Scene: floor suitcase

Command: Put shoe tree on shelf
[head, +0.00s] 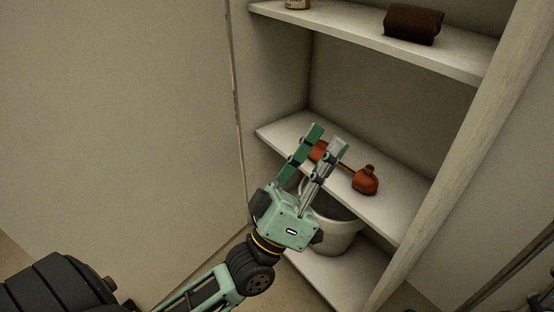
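The shoe tree (365,181) is orange-brown with a thin dark rod between its two ends. It lies on the middle shelf (388,211) of the open closet unit. Its far left end is partly hidden behind my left gripper (327,140). My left gripper is in front of the middle shelf, its two fingers pointing up and apart with a gap between them. I see nothing held in it. Whether the fingers touch the shoe tree cannot be told. My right gripper is not in view.
A dark brown rolled item (413,24) and part of a small jar (297,4) sit on the upper shelf (365,42). A pale bucket (338,236) stands on the bottom shelf, partly behind my gripper. A pale upright panel (478,150) bounds the shelves on the right.

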